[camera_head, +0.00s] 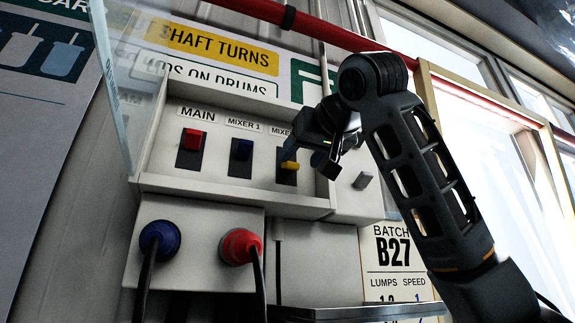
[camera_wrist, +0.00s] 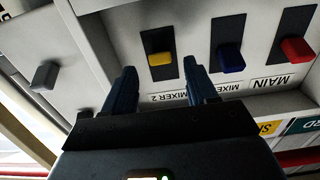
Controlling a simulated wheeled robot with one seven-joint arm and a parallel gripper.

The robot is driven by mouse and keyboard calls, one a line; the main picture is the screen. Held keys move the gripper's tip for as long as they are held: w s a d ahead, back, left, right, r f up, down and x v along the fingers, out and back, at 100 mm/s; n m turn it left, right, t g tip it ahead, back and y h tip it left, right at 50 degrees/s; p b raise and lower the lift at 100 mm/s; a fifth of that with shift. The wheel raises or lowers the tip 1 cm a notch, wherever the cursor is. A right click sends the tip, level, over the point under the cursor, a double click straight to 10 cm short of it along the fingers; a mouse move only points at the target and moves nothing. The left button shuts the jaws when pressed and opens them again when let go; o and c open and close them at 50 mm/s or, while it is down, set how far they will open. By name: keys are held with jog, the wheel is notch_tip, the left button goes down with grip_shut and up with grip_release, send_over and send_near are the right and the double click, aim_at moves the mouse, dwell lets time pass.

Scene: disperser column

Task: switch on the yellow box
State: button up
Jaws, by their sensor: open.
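The yellow switch (camera_head: 290,165) sits on a dark plate in the pale control panel (camera_head: 325,205), at the right of a row of three switches. In the wrist view, which is upside down, the yellow switch (camera_wrist: 160,59) lies between my two fingers and carries the label MIXER 2 (camera_wrist: 168,97). My gripper (camera_head: 310,157) is open in front of it; in the wrist view my gripper (camera_wrist: 159,66) has one finger on each side of the switch. I cannot tell whether the fingers touch it or whether it is on. No separate yellow box shows.
The red MAIN switch (camera_head: 193,140) and blue MIXER 1 switch (camera_head: 242,150) are to the left. A grey knob (camera_head: 362,180) is to the right. Below are blue (camera_head: 160,238) and red (camera_head: 240,246) plugs with cables. A clear cover (camera_head: 112,80) stands raised at the left.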

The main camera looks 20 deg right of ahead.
aim_at(294, 164)
jog(key=shift+w+p, duration=0.75)
jog(key=shift+w, duration=1.95)
jog(key=shift+c, duration=0.3)
jog(key=c, duration=0.9)
